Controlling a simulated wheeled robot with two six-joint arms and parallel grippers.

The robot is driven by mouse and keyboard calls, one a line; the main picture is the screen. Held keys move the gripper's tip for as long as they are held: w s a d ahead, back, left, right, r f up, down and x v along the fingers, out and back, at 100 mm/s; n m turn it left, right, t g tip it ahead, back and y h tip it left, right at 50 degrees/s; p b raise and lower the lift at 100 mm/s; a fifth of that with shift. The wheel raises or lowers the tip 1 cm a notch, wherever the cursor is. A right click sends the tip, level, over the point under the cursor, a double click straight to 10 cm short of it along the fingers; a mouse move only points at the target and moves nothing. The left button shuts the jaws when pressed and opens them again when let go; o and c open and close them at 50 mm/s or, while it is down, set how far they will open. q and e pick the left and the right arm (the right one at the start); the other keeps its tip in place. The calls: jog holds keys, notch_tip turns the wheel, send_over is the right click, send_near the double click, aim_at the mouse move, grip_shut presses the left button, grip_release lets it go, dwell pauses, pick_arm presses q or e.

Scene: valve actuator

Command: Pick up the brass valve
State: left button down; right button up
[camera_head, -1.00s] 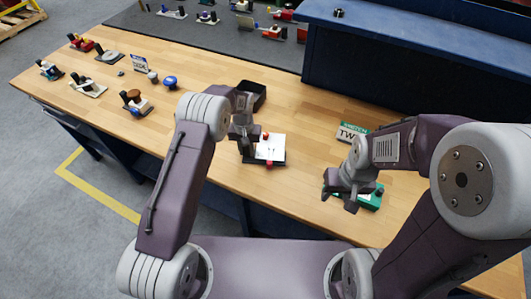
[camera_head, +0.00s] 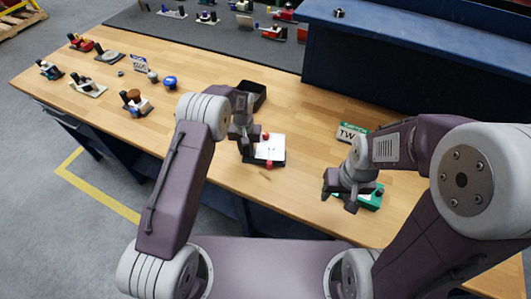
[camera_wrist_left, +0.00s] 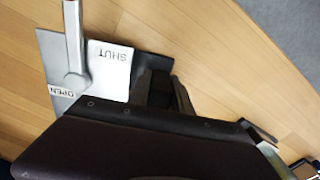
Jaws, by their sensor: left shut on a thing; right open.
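My left gripper (camera_head: 243,146) is low over the table, at the left edge of a white-plated lever unit (camera_head: 271,147) with red ends. In the left wrist view the plate (camera_wrist_left: 108,72) reads OPEN and SHUT and carries a grey lever (camera_wrist_left: 75,55). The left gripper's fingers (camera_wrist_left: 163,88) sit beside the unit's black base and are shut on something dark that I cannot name. My right gripper (camera_head: 352,200) is open over a green-based unit (camera_head: 371,198) at the right. I cannot make out a clearly brass valve.
A black open bin (camera_head: 255,92) stands behind the left gripper. Several units and knobs (camera_head: 136,103) are at the left. A blue cabinet (camera_head: 400,60) bounds the back. The table between the grippers is mostly clear.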

pick_arm(q)
jog(key=shift+w+r, duration=0.1)
notch_tip(320, 180, up, 10)
jog(key=shift+f, duration=0.1)
notch_tip(320, 180, down, 7)
jog(key=shift+f, duration=1.1)
jog(key=shift+s+f, duration=0.25)
jog(key=shift+f, duration=0.3)
dwell(1.2)
jog(key=c, duration=1.1)
grip_release()
jog(key=shift+w, duration=0.15)
